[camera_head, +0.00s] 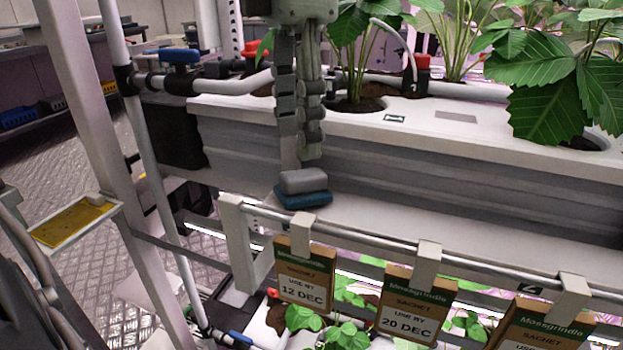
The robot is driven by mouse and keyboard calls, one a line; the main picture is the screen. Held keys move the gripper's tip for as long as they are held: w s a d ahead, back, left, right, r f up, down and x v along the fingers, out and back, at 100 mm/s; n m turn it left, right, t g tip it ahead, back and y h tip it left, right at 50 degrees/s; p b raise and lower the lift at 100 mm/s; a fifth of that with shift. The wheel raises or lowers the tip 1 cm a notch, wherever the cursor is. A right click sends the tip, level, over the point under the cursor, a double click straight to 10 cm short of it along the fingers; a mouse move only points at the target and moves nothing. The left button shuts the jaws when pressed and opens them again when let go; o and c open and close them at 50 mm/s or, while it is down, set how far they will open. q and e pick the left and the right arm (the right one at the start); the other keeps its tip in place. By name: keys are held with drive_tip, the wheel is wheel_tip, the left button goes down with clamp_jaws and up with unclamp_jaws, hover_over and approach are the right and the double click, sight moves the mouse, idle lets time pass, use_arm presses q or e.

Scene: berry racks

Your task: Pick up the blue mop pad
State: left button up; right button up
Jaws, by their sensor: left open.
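The blue mop pad (303,199) lies on the white ledge in front of the grey trough. A grey block (304,182) sits on top of it, and the pad shows as a blue layer beneath. My left gripper (300,160) comes down from the top of the view with its fingers pointing down, just above the grey block. It is open, and nothing shows between its fingers. Whether a fingertip touches the block, I cannot tell. My right gripper is not in view.
A rail (375,249) in front of the ledge carries hanging sachet cards (305,275). The planted trough (400,190) stands behind the pad, with leaves at the right. A rack post (88,110) and a yellow-topped tray (72,222) are at the left.

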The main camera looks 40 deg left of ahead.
sight(304, 175)
use_arm(q)
drive_tip(key=f, duration=0.6)
drive_tip(key=shift+w+d, duration=0.15)
drive_tip(key=shift+d, duration=0.15)
drive_tip(key=shift+r, duration=0.1)
drive_tip(key=c, duration=0.9)
